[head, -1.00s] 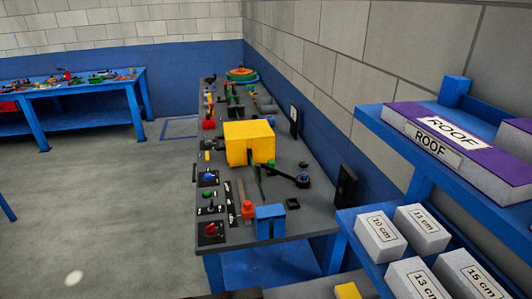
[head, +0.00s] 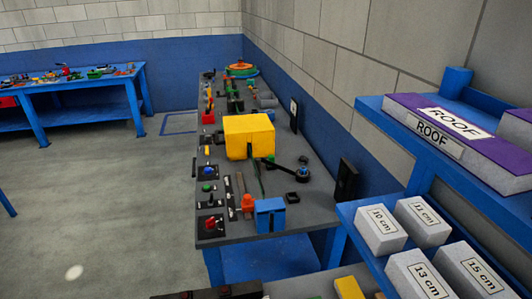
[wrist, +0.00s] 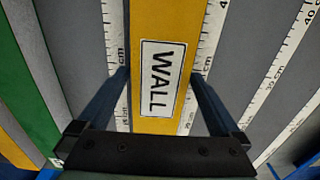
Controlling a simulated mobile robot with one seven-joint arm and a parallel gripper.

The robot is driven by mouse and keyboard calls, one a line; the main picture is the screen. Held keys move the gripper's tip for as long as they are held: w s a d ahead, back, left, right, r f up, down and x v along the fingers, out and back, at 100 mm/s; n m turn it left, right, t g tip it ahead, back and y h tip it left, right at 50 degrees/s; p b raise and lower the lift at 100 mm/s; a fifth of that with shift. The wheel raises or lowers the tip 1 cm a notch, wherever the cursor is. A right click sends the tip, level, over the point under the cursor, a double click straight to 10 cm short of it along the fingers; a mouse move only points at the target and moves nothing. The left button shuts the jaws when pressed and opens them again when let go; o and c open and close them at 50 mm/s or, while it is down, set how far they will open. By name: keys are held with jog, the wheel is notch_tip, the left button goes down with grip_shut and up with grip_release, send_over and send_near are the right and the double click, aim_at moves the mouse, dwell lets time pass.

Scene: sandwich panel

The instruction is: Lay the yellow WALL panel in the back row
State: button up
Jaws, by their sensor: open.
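The yellow WALL panel (wrist: 158,108) runs up the middle of the wrist view, its white label reading WALL. My gripper (wrist: 160,74) is open, with one dark finger on each side of the panel. Small gaps show between the fingers and the panel's edges, and I cannot tell how deep the fingertips reach. My gripper is not visible in the head view. A yellow piece (head: 348,288) at the bottom edge of the head view may be the same panel, but I cannot tell. I cannot make out the back row.
White ruler strips (wrist: 112,40) marked in cm and grey strips flank the panel. A green panel (wrist: 30,85) lies to the left. In the head view, a blue shelf (head: 372,104) at right holds purple-topped ROOF panels (head: 440,125) and grey blocks (head: 381,230) labelled in cm.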

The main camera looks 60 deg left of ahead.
notch_tip(320, 180, up, 13)
jog(key=shift+f, duration=0.2)
dwell(0.3)
